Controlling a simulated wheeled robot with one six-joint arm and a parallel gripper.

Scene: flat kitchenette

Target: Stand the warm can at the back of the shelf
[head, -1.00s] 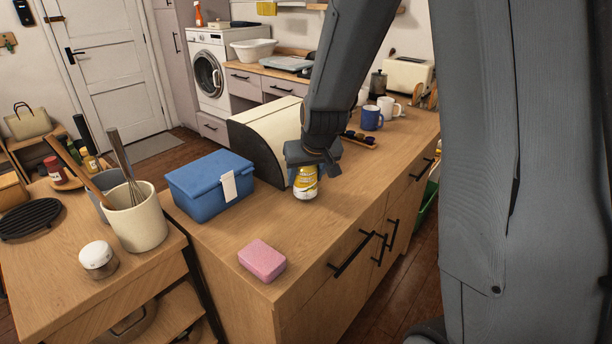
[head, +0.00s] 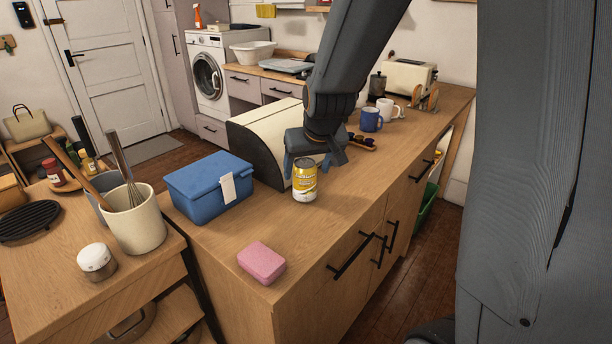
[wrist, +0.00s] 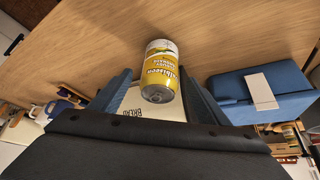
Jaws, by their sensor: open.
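A yellow and white can (head: 305,181) stands upright on the wooden counter, in front of the cream bread bin and right of the blue box. My gripper (head: 318,150) is open and empty, just above and behind the can in the head view. In the wrist view the can (wrist: 160,72) shows between and beyond the two spread fingers, apart from both. Open shelving (head: 40,150) stands at the far left; I cannot tell whether it is the task's shelf.
A pink sponge (head: 261,263) lies near the front edge. Mugs (head: 371,119) and a toaster (head: 410,77) stand farther back. The counter right of the can is clear.

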